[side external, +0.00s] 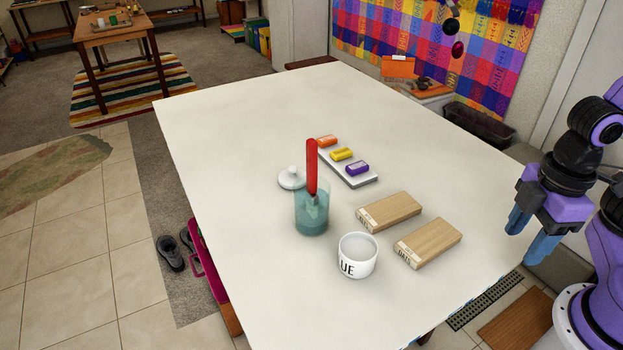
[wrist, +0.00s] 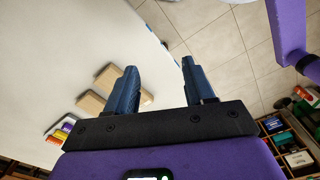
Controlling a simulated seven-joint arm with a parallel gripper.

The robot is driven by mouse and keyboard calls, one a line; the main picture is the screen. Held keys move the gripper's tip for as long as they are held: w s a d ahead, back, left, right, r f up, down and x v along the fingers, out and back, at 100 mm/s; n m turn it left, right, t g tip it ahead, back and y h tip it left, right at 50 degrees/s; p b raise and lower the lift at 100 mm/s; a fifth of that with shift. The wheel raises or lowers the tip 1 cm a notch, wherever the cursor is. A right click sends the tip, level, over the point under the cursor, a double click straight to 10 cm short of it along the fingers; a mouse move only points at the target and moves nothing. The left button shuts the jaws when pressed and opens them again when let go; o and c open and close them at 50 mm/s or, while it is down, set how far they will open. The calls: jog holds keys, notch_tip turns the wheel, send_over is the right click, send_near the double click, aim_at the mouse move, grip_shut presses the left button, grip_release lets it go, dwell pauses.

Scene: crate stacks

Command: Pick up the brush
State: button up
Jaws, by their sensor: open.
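The brush (side external: 312,167) has a red handle and stands upright, its lower end inside a clear jar (side external: 311,220) with bluish-green contents, near the middle of the white table. In the wrist view I cannot make out the brush or the jar. My gripper (side external: 530,236) has blue fingers and hangs near the table's right edge, well to the right of the jar and apart from everything. In the wrist view my gripper (wrist: 158,80) is open, with nothing between its fingers.
Behind is a tray (side external: 358,181) with orange, yellow and purple blocks. The table's (side external: 230,120) far left is clear.

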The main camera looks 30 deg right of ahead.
jog(key=w+a+r+n, duration=0.1)
jog(key=w+a+r, duration=0.4)
jog(key=w+a, duration=0.25)
jog(key=w+a+r+n, duration=0.2)
jog(key=w+a+r, duration=0.45)
jog(key=w, duration=0.25)
jog(key=n, duration=0.2)
send_near(311, 138)
notch_tip(311, 138, down, 9)
jog(key=shift+w+a+f, duration=0.1)
jog(key=shift+a+f, duration=0.05)
jog(key=shift+s+a+f, duration=0.1)
jog(key=shift+s+f, duration=0.05)
jog(key=shift+f, duration=1.35)
jog(key=shift+s+f, duration=0.15)
jog(key=shift+f, duration=1.4)
grip_shut()
